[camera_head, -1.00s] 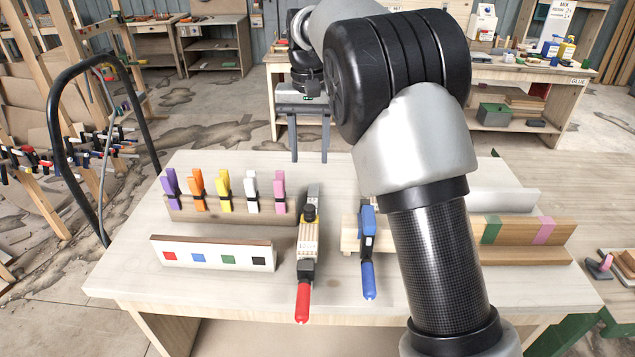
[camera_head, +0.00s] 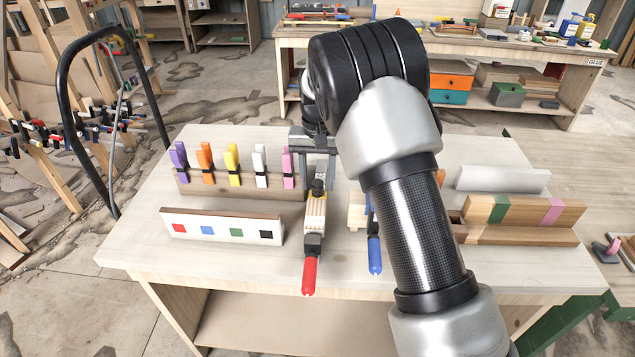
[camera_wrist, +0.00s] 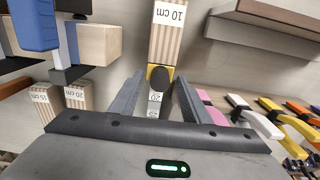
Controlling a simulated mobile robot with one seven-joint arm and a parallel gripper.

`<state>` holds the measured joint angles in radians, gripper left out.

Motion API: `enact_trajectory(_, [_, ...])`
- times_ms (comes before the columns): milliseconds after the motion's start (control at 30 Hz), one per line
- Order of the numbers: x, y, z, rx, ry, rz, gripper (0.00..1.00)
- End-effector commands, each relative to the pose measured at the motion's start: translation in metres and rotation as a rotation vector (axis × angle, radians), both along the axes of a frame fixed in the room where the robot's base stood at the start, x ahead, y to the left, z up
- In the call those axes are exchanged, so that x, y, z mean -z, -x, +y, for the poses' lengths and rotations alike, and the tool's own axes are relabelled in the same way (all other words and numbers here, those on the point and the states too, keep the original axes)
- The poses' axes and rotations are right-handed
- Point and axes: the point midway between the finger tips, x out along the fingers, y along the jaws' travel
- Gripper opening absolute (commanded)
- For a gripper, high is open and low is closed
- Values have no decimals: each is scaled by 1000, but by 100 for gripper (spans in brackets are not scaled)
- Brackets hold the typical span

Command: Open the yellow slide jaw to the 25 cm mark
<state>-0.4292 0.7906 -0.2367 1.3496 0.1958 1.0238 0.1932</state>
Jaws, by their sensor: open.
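The red-handled clamp (camera_head: 310,272) lies on the bench with its handle toward the near edge. A wooden gauge block labelled 10 cm (camera_wrist: 167,48) sits along it and also shows in the head view (camera_head: 315,212). At the block's far end is a thin yellow part, seen in the wrist view, next to a black knob (camera_wrist: 159,78); most of the yellow jaw is hidden. Small scale labels (camera_wrist: 155,97), one apparently 20, show below the knob. My gripper (camera_wrist: 159,84) is open, with one finger on each side of the knob and bar; contact cannot be told.
A blue-handled clamp (camera_head: 374,254) lies to the right, partly behind my arm. Blocks marked 15 cm (camera_wrist: 42,100) and 20 cm (camera_wrist: 78,97) lie near it. Left are a rack of coloured spring clamps (camera_head: 232,165) and a colour-square board (camera_head: 222,227). The bench front is clear.

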Motion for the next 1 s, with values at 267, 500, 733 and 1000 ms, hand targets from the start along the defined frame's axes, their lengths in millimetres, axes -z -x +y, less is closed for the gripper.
enact_trajectory(267, [13, 0, 0, 0, 0, -1, 42])
enact_trajectory(500, [13, 0, 0, -1, 0, 0, 32])
enact_trajectory(733, [13, 0, 0, -1, 0, 0, 0])
enact_trajectory(1000, [12, 0, 0, 0, -1, -1, 0])
